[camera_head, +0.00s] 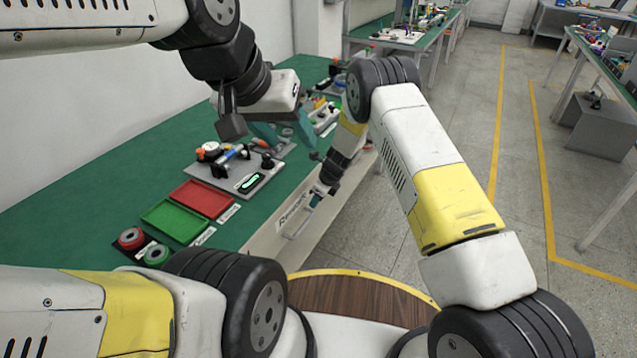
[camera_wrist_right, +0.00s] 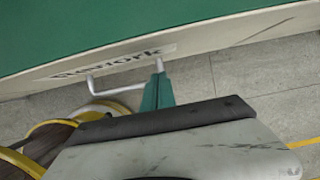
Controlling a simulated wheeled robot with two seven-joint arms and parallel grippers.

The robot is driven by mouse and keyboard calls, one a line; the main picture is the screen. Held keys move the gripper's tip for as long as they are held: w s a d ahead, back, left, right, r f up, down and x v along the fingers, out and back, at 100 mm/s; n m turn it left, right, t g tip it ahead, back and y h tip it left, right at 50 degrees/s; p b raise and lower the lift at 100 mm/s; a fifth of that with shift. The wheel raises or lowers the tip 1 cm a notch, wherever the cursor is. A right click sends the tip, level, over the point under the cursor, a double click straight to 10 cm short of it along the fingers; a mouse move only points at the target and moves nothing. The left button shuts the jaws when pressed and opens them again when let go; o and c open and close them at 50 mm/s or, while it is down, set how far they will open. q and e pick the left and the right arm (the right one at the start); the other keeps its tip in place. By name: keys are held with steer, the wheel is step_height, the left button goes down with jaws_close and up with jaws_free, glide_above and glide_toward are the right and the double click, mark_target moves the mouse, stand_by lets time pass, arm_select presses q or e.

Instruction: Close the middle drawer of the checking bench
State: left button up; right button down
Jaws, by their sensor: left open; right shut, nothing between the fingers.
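The checking bench (camera_head: 120,185) has a green top and a pale front. A drawer front (camera_head: 275,238) with a "Rework" label and a white bar handle (camera_head: 290,231) shows on its near side. No gap at its top edge is clear, and I cannot tell whether it is the middle drawer. My right gripper (camera_head: 318,196) is at this front, beside the handle, shut and empty. In the right wrist view its teal fingertips (camera_wrist_right: 157,92) are close to the handle (camera_wrist_right: 120,90); contact is unclear. My left gripper (camera_head: 284,130) is open above the bench top, partly hidden.
Red tray (camera_head: 208,199) and green tray (camera_head: 175,221) lie on the bench top, with tape-like rolls (camera_head: 131,238) to their left. A grey fixture plate (camera_head: 250,178) stands behind them. Floor (camera_head: 390,245) right of the bench is open. Other benches stand farther off.

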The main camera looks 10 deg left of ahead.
steer(key=s+d+r+n+t, duration=0.1)
steer(key=s+d+r+n, duration=0.35)
steer(key=r, duration=0.75)
steer(key=s+d+r+n, duration=0.2)
steer(key=d+r, duration=0.5)
steer(key=r, duration=0.4)
steer(key=s+d+r+n+t, duration=0.1)
steer(key=s+d+r+n, duration=0.3)
steer(key=r, duration=0.8)
steer(key=s+d+r+n+t+h, duration=0.1)
steer(key=s+d+r+n, duration=0.4)
steer(key=s, duration=0.6)
steer(key=s+d+r+n+t+h, duration=0.1)
steer(key=s+d+r+n, duration=0.3)
steer(key=s+d, duration=0.6)
steer(key=s+n, duration=0.1)
steer(key=n, duration=0.1)
steer(key=shift+d+r+n+t, duration=0.25)
steer(key=shift+r+n+t, duration=0.1)
steer(key=shift+t, duration=0.05)
steer(key=shift+s, duration=0.1)
